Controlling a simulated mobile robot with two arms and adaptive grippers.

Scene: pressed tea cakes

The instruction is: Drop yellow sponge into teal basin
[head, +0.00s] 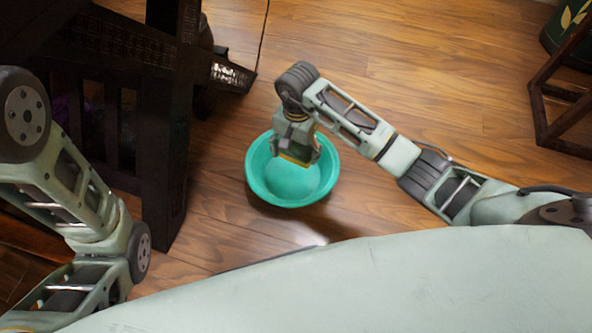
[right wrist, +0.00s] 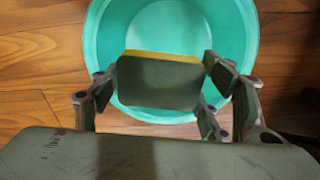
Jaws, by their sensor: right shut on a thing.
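The teal basin (head: 285,192) stands on the wooden floor in the middle of the head view, and it fills the upper part of the right wrist view (right wrist: 235,35). My right gripper (head: 297,150) is over the basin's upper part. It is shut on the yellow sponge (right wrist: 160,82), which shows a dark grey-green face and a yellow edge between the fingers in the right wrist view. In the head view only a thin yellow strip of the sponge (head: 294,160) shows under the gripper. The basin's visible inside is empty. My left gripper is out of view.
Dark wooden furniture (head: 165,150) stands left of the basin. A dark wooden frame (head: 565,110) and a dark green container (head: 570,35) are at the far right. The wooden floor (head: 430,90) around the basin's back and right is clear.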

